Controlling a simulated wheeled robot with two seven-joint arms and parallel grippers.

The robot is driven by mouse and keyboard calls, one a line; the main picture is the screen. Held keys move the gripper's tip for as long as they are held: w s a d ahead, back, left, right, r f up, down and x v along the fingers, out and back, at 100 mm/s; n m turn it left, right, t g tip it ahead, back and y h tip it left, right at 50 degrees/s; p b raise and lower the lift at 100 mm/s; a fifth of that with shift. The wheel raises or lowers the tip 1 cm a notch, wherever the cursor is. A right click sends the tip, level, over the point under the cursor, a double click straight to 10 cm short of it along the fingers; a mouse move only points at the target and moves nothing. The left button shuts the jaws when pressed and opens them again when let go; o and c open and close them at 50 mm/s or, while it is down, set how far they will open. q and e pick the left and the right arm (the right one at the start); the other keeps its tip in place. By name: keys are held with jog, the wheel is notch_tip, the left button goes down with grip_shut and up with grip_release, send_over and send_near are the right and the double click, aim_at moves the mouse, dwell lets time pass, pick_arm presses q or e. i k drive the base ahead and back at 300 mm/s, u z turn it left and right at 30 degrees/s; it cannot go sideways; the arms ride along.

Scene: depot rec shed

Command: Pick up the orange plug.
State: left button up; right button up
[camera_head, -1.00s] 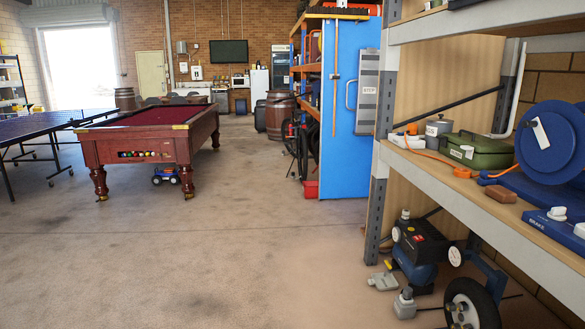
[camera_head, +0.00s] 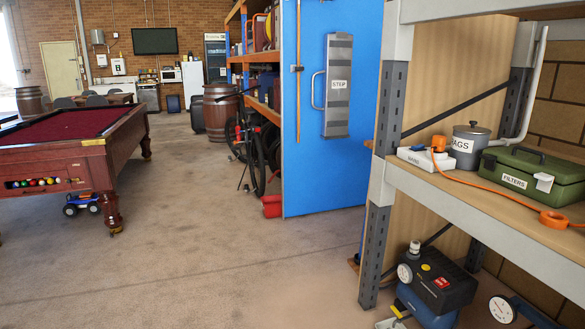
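An orange plug (camera_head: 438,144) stands upright in a white power strip (camera_head: 424,158) on the wooden shelf at the right. Neither of my grippers shows in the head view.
A green filters box (camera_head: 528,177) sits right of the tin. A grey shelf post (camera_head: 382,190) rises left of the plug. A compressor (camera_head: 437,285) stands below. A blue panel (camera_head: 300,160) and pool table (camera_head: 70,150) lie left, with open floor (camera_head: 210,240) between.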

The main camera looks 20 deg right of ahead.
aim_at(438, 141)
jog(key=z, duration=0.55)
jog(key=i, duration=1.75)
jog(key=z, duration=1.15)
